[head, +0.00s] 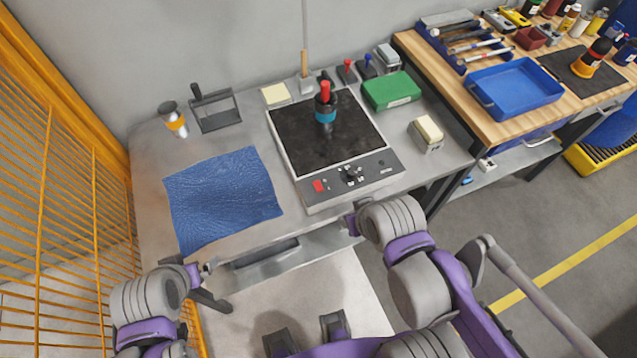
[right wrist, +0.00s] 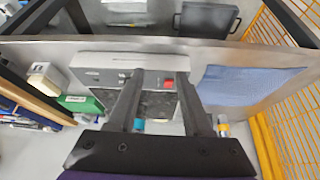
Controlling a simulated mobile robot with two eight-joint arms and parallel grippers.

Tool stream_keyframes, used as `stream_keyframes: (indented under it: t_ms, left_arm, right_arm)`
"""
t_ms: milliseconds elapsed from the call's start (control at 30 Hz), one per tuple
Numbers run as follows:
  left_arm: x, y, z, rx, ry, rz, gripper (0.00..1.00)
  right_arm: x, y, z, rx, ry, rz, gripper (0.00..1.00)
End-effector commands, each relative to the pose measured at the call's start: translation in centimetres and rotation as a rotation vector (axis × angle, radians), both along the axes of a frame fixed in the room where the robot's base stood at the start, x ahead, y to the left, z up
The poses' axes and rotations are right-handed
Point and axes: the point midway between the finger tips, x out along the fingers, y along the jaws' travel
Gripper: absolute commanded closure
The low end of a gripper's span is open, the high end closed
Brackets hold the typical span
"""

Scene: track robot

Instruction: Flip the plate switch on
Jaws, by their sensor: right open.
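The hot plate (head: 285,135) stands on the grey bench, with a dark top and a light front panel. The red switch (head: 319,186) is on the left of that panel, beside a black knob (head: 351,175). In the right wrist view the red switch (right wrist: 168,83) shows between the fingers, nearer the right one. My right gripper (head: 350,222) is open and empty, in front of the panel and apart from the switch. My left gripper (head: 207,272) is low at the bench's front left; its opening is unclear. The switch's exact tilt is too small to tell.
An orange mesh fence (head: 60,190) borders the left side.

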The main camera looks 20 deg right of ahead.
Motion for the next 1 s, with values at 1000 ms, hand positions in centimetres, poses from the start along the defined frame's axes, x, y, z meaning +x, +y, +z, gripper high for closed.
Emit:
stream_keyframes:
  t_ms: [1000]
  left_arm:
    - [-0.9,0.0,-3.4,0.000,0.017,0.000,0.00]
  right_arm:
    - [16.0,3.1,6.9,-0.292,0.453,1.592,1.00]
